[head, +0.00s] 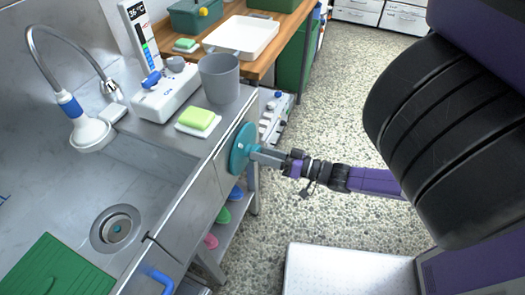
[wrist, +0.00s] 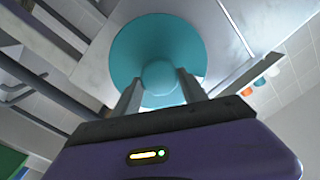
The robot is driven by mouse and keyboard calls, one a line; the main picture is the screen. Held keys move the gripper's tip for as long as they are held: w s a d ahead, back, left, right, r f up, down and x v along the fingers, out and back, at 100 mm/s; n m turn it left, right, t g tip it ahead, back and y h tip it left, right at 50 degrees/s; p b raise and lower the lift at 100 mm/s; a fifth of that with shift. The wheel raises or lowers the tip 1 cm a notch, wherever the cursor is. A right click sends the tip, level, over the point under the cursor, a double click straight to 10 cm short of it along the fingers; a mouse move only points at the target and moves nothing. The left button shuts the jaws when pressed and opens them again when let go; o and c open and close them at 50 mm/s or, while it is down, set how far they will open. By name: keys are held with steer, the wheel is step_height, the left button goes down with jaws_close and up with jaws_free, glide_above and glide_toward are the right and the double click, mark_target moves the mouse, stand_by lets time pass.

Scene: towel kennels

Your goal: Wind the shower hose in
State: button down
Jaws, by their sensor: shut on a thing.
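The shower hose (head: 75,45) arches over the left side of the sink and ends in a white shower head (head: 92,134) with a blue collar, hanging over the basin. A teal round reel disc (head: 241,148) is on the front of the metal counter. My gripper (head: 258,154) is at this disc, shut on its central knob. In the wrist view the teal disc (wrist: 125,47) fills the upper middle, and the fingers (wrist: 158,88) sit on both sides of the round teal knob (wrist: 159,77). The hose's link to the disc is hidden.
On the counter stand a grey cup (head: 219,78), a green sponge (head: 197,118) on a white dish and a white control box (head: 165,93). A green board (head: 45,268) lies at the sink's front left. A white platform (head: 348,270) is low at bottom right. Speckled floor is clear beyond my arm.

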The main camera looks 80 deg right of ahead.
steer(key=m, duration=0.5)
steer(key=shift+d+m+p, duration=0.1)
steer(key=shift+m+p, duration=0.2)
steer(key=shift+m, duration=0.1)
stand_by(0.3)
steer(key=c, duration=0.6)
jaws_free()
steer(key=shift+c, duration=0.2)
steer(key=shift+f, duration=0.1)
steer(key=shift+s, duration=0.1)
steer(key=s+a, duration=0.1)
steer(key=s, duration=0.6)
steer(key=shift+s+a+f+b, duration=0.15)
steer(key=shift+s+a+b, duration=0.1)
steer(key=shift+a+b, duration=0.15)
